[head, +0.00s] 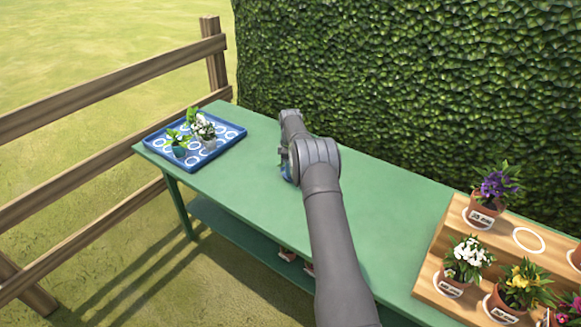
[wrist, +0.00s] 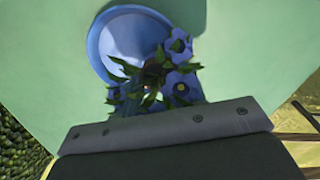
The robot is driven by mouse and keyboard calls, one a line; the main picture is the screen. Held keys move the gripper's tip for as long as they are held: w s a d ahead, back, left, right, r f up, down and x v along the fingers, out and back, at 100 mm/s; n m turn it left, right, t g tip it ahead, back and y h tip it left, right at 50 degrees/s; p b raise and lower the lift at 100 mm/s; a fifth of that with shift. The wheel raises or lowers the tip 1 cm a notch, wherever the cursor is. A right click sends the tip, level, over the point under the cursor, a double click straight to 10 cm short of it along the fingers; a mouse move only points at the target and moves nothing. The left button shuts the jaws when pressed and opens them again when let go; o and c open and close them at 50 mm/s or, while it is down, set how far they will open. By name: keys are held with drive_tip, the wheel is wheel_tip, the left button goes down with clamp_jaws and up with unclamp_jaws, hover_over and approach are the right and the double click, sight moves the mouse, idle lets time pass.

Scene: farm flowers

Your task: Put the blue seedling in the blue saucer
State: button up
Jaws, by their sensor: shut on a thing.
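The blue seedling, with blue flowers (wrist: 181,87) and dark green leaves, is at my gripper in the wrist view. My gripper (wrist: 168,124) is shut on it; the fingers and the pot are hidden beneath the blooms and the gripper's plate. The blue saucer (wrist: 122,38) lies on the green table just beyond the seedling, which overlaps its lower edge in the picture. I cannot tell whether they touch. In the head view my arm hides the seedling and most of the saucer; a sliver of blue shows beside the wrist.
A blue tray (head: 232,131) with several small plants stands at the table's left end. A stepped wooden stand (head: 433,268) with potted flowers is at the right. A hedge (head: 420,90) rises behind, a wooden fence (head: 110,88) at left.

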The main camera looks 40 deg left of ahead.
drive_tip(key=shift+f, duration=0.2)
drive_tip(key=o, duration=1)
drive_tip(key=shift+r, duration=0.15)
wheel_tip(320, 180, up, 12)
drive_tip(key=shift+r, duration=0.1)
